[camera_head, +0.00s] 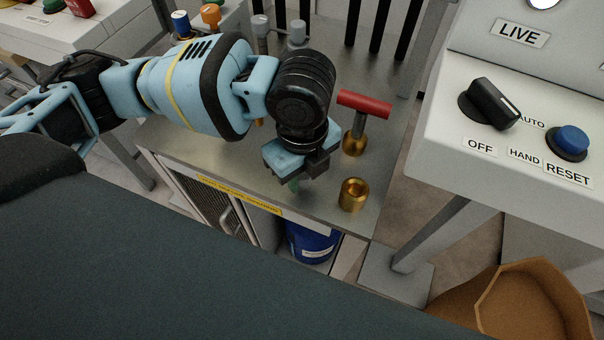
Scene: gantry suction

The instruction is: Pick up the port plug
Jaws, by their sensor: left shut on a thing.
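My left gripper (296,178) points down over the front part of the grey metal bench top. Only a little of the plug shows below the fingers; the rest is hidden by the gripper. An open brass port (353,195) stands upright on the bench, just right of my left gripper and apart from it. My right gripper is not in view.
A red T-handle (364,103) on a brass base (355,145) stands behind the port. A white control panel (455,135) with a black knob (492,103) and blue button (571,140) is at right. A blue drum (310,243) sits under the bench (225,160).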

